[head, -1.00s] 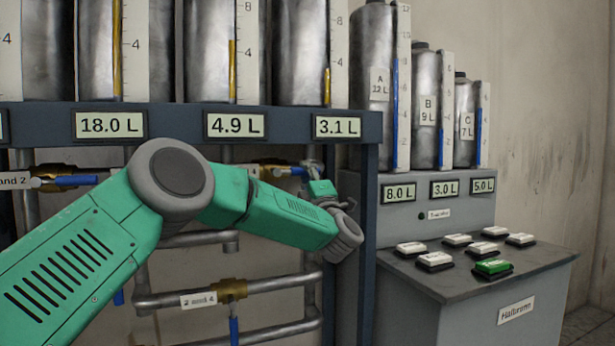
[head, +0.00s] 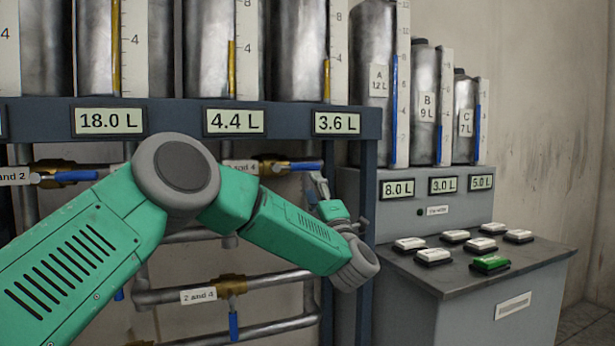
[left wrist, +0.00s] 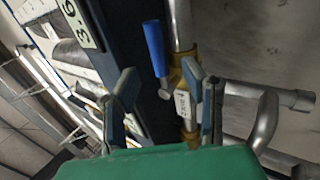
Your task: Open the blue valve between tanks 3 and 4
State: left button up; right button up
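The valve between tanks 3 and 4 has a brass body (head: 274,166) and a blue lever (head: 303,166), which lies along the horizontal pipe. Its label (head: 241,167) reads "3 and 4" and is partly hidden by my arm. In the left wrist view, the blue lever (left wrist: 154,48) and the brass body (left wrist: 187,72) show beyond the fingers. My left gripper (head: 319,183) is just below the lever's right end. In the left wrist view, the left gripper (left wrist: 165,88) has its fingers apart with nothing held. My right gripper is not in view.
Displays above read 18.0 L (head: 109,121), 4.4 L (head: 235,122) and 3.6 L (head: 337,123). A "2 and 4" valve (head: 232,287) below has its lever hanging down. A dark rack post (head: 368,200) and a button console (head: 470,262) stand to the right.

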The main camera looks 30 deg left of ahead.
pick_arm(q)
jog(key=v, duration=0.5)
dwell(0.3)
jog(key=s+d+f+m+h, duration=0.25)
jog(key=f+m+h, duration=0.35)
jog(key=f, duration=0.4)
jog(key=s+d+f+m+t+h+p, duration=0.1)
jog(key=d+f+m+h, duration=0.2)
jog(key=f+m+h, duration=0.35)
jog(key=s+d+f+m+h, duration=0.1)
jog(key=d+f+m+h, duration=0.35)
jog(key=f, duration=0.85)
jog(key=s+a+f+m+g+h+p, duration=0.15)
jog(key=s+f+m+g, duration=0.5)
jog(key=s+f, duration=0.65)
jog(key=s+a+f+m+g, duration=0.1)
jog(key=s+a+f+g, duration=0.1)
jog(key=s, duration=0.7)
jog(key=s+a+f+m+g, duration=0.2)
jog(key=s+f+g, duration=0.1)
jog(key=s, duration=0.7)
jog(key=s+a+f+m+g, duration=0.2)
jog(key=s+g, duration=0.2)
jog(key=s, duration=0.6)
jog(key=shift+s+f+g, duration=0.2)
jog(key=shift+g, duration=0.15)
